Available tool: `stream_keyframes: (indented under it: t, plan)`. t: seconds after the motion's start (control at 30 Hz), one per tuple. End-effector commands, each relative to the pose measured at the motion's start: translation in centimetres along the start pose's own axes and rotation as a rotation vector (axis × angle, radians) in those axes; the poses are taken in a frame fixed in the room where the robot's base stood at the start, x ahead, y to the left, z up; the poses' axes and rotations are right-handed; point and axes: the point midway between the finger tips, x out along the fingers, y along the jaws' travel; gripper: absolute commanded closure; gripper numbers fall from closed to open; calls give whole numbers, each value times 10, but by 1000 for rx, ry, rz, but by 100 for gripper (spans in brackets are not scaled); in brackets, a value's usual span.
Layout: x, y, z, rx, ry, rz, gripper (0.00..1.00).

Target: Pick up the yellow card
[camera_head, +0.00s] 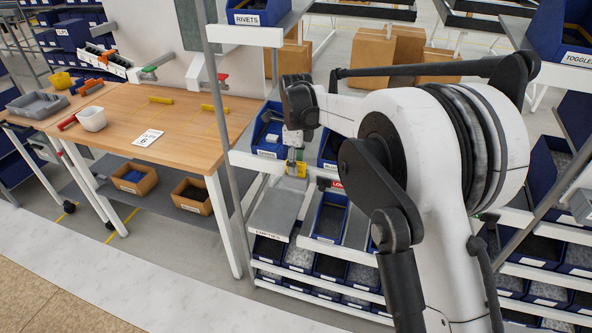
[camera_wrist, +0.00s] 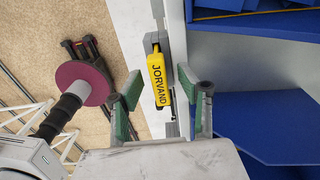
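The yellow card (camera_wrist: 159,79), marked JORVAND, shows in the wrist view in a dark holder at the edge of a pale shelf. My gripper (camera_wrist: 158,92) is open, with green-padded fingers on both sides of the card and a visible gap to each. In the head view, my gripper (camera_head: 292,153) points down in front of the shelf rack. A small yellow patch (camera_head: 297,169) lies at its tip; I cannot tell whether this is the card or a bin label.
Blue bins (camera_head: 330,218) fill the rack below and beside my gripper. A red label (camera_head: 332,184) is just right of it. The floor in front is clear.

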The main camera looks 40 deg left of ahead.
Motion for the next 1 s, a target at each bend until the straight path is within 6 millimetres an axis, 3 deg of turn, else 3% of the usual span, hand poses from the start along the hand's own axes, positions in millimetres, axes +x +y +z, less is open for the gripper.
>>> stream_keyframes:
  t: [0.1, 0.37, 1.0]
  plan:
    - [0, 0, 0, 0, 0, 0, 66]
    - [0, 0, 0, 0, 0, 0, 100]
    - [-1, 0, 0, 0, 0, 0, 100]
